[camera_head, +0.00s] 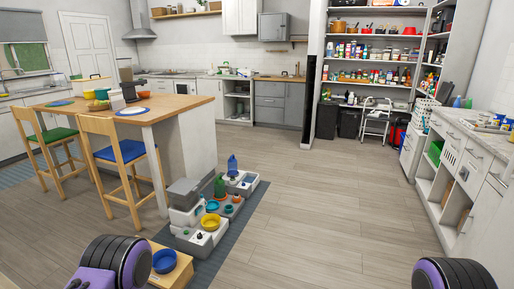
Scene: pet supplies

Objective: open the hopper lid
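A group of pet feeders and water units stands on the floor at the end of the kitchen island in the head view. A grey box-shaped top (185,191) on a white unit at its left side looks like the hopper; at this size I cannot make out its lid or tell how it stands. A white base (193,241) in front of it holds a yellow bowl (210,222). A green bottle (220,186) and a blue bottle (232,165) stand upright behind. Neither of my grippers is in view; only purple and black parts of my arms show at the bottom corners.
The feeders stand on a blue-grey mat (240,209). A blue bowl (165,261) sits on a low wooden stand (178,275) nearer to me. The island (183,150) with two stools lies behind on the left. The floor (320,215) to the right is clear, up to white cabinets (478,205).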

